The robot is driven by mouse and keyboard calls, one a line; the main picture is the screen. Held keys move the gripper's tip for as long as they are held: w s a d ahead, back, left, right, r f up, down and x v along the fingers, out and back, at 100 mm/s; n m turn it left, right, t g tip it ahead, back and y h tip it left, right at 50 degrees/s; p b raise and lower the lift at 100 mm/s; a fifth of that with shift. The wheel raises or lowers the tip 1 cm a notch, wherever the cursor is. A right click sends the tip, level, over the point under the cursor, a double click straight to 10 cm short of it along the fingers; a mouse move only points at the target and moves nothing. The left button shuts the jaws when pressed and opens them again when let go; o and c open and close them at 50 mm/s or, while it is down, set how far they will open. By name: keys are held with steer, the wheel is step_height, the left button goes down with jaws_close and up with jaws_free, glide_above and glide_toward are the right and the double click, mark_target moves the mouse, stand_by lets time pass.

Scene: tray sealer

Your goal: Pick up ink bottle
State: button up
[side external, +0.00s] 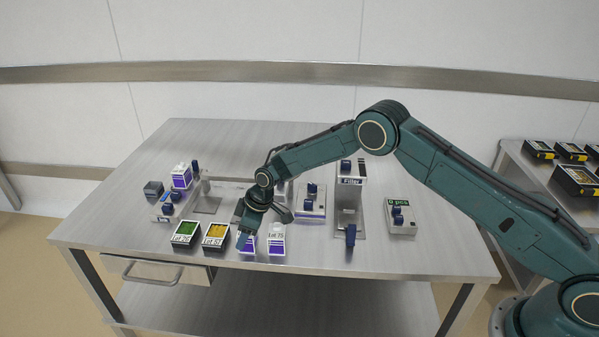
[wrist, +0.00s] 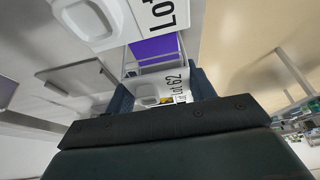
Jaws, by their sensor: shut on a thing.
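My gripper (side external: 243,238) is low at the front edge of the steel table, fingers pointing down. It is shut on a white and purple ink bottle (side external: 248,246), which is mostly hidden behind the fingers in the side view. In the wrist view, the fingers (wrist: 160,92) stand on either side of the bottle's white top, marked "Lot 62" (wrist: 178,84). I cannot tell whether the bottle touches the table. A similar white and purple bottle (side external: 277,240), marked "Lot 75", stands just to its right.
Black boxes with green (side external: 186,234) and yellow (side external: 215,236) contents sit close on the left. A similar white and purple item (side external: 181,176) stands at the back left. The filler station (side external: 350,228) and a grey counter box (side external: 400,217) stand to the right.

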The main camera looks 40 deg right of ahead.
steer(key=shift+r, duration=0.15)
step_height(320, 180, up, 20)
stand_by(0.8)
stand_by(0.4)
steer(key=s+d+f, duration=0.3)
steer(key=d, duration=0.6)
steer(key=s+d+f, duration=0.3)
steer(key=s+d, duration=0.1)
steer(key=d, duration=0.5)
steer(key=s+d+f, duration=0.3)
steer(key=s+d, duration=0.1)
steer(key=d, duration=0.6)
steer(key=shift+s+f, duration=0.15)
steer(key=shift+f, duration=0.2)
steer(key=shift+a+f, duration=0.1)
steer(key=shift+f, duration=0.05)
steer(key=shift+f, duration=4.05)
